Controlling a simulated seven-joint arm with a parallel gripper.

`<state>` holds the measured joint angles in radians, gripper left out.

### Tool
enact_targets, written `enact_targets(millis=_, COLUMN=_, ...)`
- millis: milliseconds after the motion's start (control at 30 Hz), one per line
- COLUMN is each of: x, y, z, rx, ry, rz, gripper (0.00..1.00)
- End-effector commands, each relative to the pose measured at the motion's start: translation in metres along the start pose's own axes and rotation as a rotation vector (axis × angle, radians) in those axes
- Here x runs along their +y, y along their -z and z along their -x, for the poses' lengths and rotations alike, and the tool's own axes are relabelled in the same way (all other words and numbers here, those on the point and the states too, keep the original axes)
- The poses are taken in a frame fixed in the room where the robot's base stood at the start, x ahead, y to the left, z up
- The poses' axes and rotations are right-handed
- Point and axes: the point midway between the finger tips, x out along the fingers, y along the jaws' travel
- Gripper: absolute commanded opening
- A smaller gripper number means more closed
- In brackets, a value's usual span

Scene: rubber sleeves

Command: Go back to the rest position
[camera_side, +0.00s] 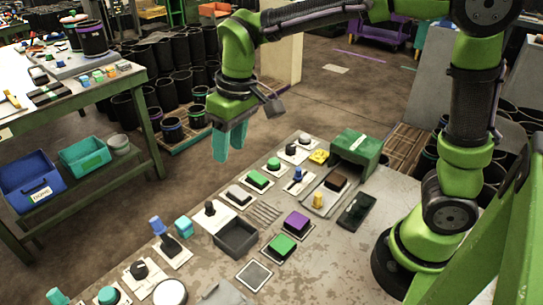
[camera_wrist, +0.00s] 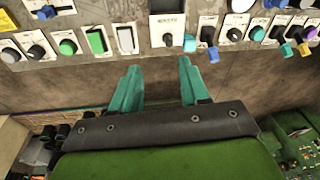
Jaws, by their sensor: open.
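My gripper (camera_side: 229,141) has two teal fingers and is held up in the air past the far edge of the bench (camera_side: 318,258) in the side view. Its fingers are apart with nothing between them. In the wrist view my gripper (camera_wrist: 161,82) shows both teal fingertips apart, with the bench front and a row of controls beyond them. It touches nothing that I can see.
The bench carries several buttons and knobs, a purple button (camera_side: 297,222), a dark open tray (camera_side: 237,238) and a green box (camera_side: 356,151). A green-legged table (camera_side: 130,91) with blue and teal bins stands at left. Black sleeves (camera_side: 180,62) stand behind. Floor between is clear.

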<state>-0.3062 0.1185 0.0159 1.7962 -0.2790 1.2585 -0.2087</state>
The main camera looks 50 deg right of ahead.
Motion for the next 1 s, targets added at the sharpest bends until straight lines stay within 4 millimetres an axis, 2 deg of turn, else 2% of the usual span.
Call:
enact_targets(millis=33, x=0.010, y=-0.015, z=0.010, rx=0.043, ry=0.015, rz=-0.052, gripper=0.45)
enact_targets(millis=200, x=0.038, y=-0.065, z=0.031, rx=0.189, ry=0.068, rz=-0.227, gripper=0.45)
enact_targets(millis=400, x=0.063, y=-0.118, z=0.041, rx=0.355, ry=0.112, rz=-0.395, gripper=0.45)
enact_targets(millis=500, x=0.070, y=-0.135, z=0.045, rx=0.416, ry=0.122, rz=-0.440, gripper=0.45)
enact_targets(millis=633, x=0.075, y=-0.145, z=0.051, rx=0.466, ry=0.123, rz=-0.466, gripper=0.45)
enact_targets(millis=733, x=0.078, y=-0.145, z=0.058, rx=0.493, ry=0.121, rz=-0.472, gripper=0.45)
enact_targets(millis=1000, x=0.079, y=-0.145, z=0.058, rx=0.492, ry=0.119, rz=-0.474, gripper=0.45)
